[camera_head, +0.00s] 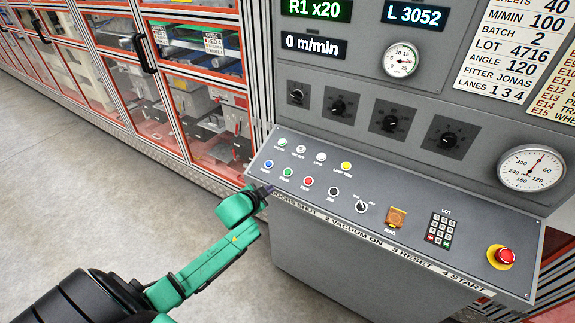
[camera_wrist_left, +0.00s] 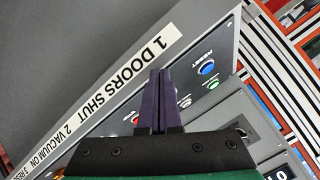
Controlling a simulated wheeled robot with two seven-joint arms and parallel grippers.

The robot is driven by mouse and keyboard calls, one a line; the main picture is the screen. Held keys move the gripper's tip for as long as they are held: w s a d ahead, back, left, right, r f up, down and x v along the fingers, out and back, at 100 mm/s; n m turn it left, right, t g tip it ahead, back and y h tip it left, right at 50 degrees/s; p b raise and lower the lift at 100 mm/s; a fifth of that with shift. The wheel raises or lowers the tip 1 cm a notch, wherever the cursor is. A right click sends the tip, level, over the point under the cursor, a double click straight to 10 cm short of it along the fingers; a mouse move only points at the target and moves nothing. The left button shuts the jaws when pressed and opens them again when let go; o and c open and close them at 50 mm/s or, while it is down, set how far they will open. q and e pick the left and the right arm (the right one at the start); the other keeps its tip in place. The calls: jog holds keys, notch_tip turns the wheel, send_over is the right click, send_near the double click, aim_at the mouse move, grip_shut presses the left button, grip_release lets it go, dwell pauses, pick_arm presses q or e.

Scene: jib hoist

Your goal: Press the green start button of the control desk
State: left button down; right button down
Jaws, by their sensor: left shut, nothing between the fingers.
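The control desk (camera_head: 440,262) has a sloped grey panel with two rows of small buttons. One green button (camera_head: 287,172) is in the front row between a blue button (camera_head: 268,164) and a red button (camera_head: 308,181). Another green button or lamp (camera_head: 281,142) is in the back row; their labels are too small to read. My left gripper (camera_head: 270,188) is shut and empty at the panel's front left edge, just before the blue and green buttons. In the left wrist view, its dark fingers (camera_wrist_left: 159,72) hide the front green button; the blue button (camera_wrist_left: 207,67) shows right of them.
A black button (camera_head: 333,191), selector switch (camera_head: 361,206), orange square button (camera_head: 397,217), keypad (camera_head: 440,229) and red emergency stop (camera_head: 505,256) lie further right. A gauge panel rises behind. Glazed cabinets (camera_head: 180,90) stand left; the floor (camera_head: 90,180) before them is clear.

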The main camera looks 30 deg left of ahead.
aim_at(288, 172)
pick_arm(q)
notch_tip(288, 172, up, 13)
jog(key=w+d+m+t+p, duration=0.1)
jog(key=w+d+t+p, duration=0.1)
jog(key=shift+w+r+h, duration=0.2)
jog(key=shift+w+h, duration=0.1)
jog(key=shift+a+f, duration=0.1)
jog(key=w+f+b, duration=0.1)
jog(key=f, duration=0.1)
jog(key=w+f+b, duration=0.1)
jog(key=f, duration=0.1)
jog(key=w+f+b, duration=0.1)
jog(key=f+b, duration=0.1)
jog(key=f, duration=0.1)
jog(key=shift+w+f+b, duration=0.3)
jog(key=shift+f+b, duration=0.15)
jog(key=shift+f, duration=0.05)
dwell(1.1)
jog(key=shift+w+f, duration=0.1)
jog(key=shift+f, duration=0.3)
